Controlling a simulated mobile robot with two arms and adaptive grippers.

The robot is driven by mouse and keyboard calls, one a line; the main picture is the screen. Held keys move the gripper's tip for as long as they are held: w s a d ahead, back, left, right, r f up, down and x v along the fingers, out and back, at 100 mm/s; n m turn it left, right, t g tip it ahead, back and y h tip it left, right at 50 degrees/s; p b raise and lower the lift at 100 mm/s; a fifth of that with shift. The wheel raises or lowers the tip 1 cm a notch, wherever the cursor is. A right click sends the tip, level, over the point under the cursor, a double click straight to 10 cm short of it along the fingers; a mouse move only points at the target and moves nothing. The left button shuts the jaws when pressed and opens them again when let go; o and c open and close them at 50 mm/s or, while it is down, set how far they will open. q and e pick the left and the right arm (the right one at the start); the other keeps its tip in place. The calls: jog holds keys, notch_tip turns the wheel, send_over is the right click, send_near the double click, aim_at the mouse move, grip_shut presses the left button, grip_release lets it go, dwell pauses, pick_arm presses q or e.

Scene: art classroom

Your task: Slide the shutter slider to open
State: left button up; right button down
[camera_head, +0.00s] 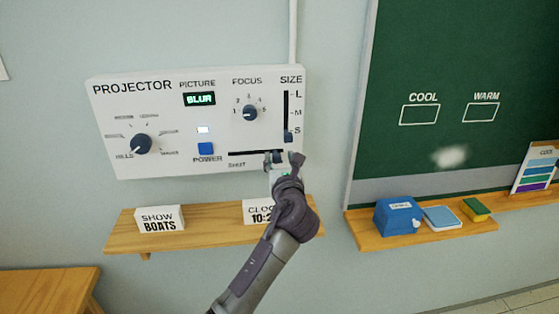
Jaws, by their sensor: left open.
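The white projector panel (180,110) hangs on the wall. The shutter slider's slot (245,153) is a dark horizontal line along its lower right edge, with "SHUT" printed below its left end. A dark piece, which looks like the slider's knob, shows near the slot's right end, partly behind my fingers. Any label at that end is hidden. My left gripper (283,161) reaches up from below and is open, its fingertips at the slot's right end. I cannot tell whether they touch the knob. My right gripper is not in view.
The panel also carries a size slider (287,134), a focus knob (250,113), a blue power button (205,149) and a display (199,99) reading "BLUR". A wooden shelf (185,236) with two sign blocks is below. A chalkboard (460,60) is right.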

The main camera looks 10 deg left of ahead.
pick_arm(q)
jog(key=shift+a, duration=0.1)
jog(key=shift+s, duration=0.3)
jog(key=v, duration=1.1)
jog(key=shift+s+d, duration=0.2)
jog(key=shift+d, duration=0.05)
